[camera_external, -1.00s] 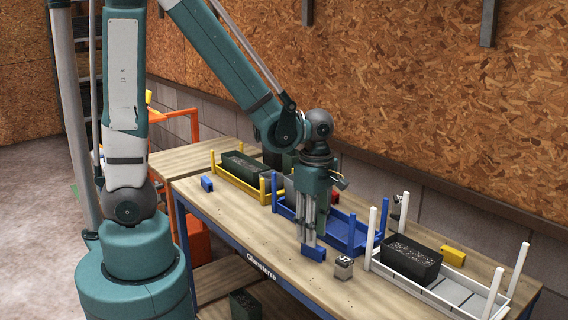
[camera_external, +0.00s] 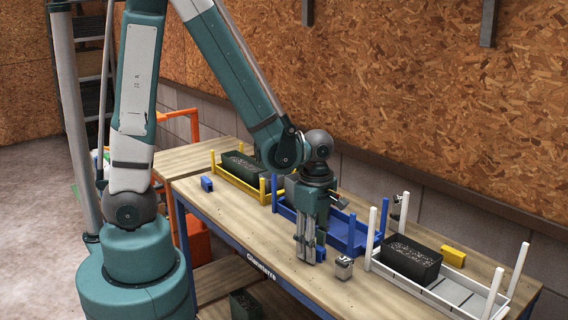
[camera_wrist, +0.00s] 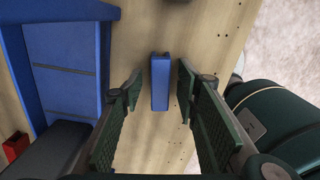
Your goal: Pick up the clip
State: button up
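My gripper (camera_wrist: 159,90) is open and empty, pointing down. In the external view my gripper (camera_external: 306,256) is low over the table's front part, and the clip (camera_external: 321,254) shows just right of the fingers, partly hidden by them. I cannot tell the exact height of the fingertips over the table.
A blue tray (camera_external: 357,250) stands behind the gripper. A small grey block (camera_external: 344,267) is close on the right. A white-posted tray (camera_external: 462,302) holds a dark box (camera_external: 411,258). A yellow block (camera_external: 453,257) and another blue block (camera_external: 207,184) lie farther off.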

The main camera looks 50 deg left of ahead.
dwell(0.5)
jog(key=c, duration=0.8)
jog(key=shift+r, duration=0.1)
jog(key=shift+r+p, duration=0.9)
jog(key=shift+r, duration=4)
